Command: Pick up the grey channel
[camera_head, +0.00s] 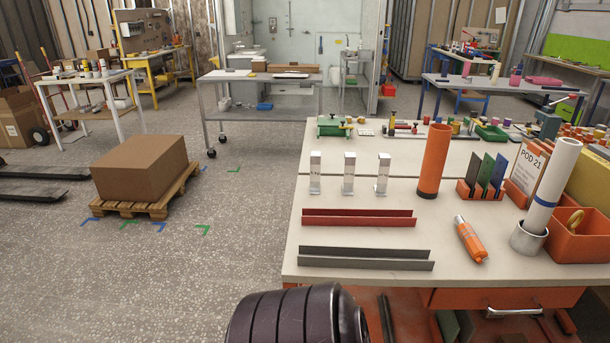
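The grey channel (366,258) is a long, straight metal profile with two raised sides. It lies on the white-topped workbench (340,229) near the front edge, running left to right. A red channel (358,217) of similar shape lies behind it, apart from it and roughly parallel. Neither of my grippers shows in the head view. A dark, ribbed rounded part, which I take to be my own arm, shows at the bottom edge in front of the bench. Nothing touches or covers the grey channel.
An orange tool (470,240) lies right of the grey channel. Farther right stand a white roll (556,180) in a metal cup and an orange bin (580,238). Behind the red channel stand several silver brackets (349,173) and an orange tube (433,160).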

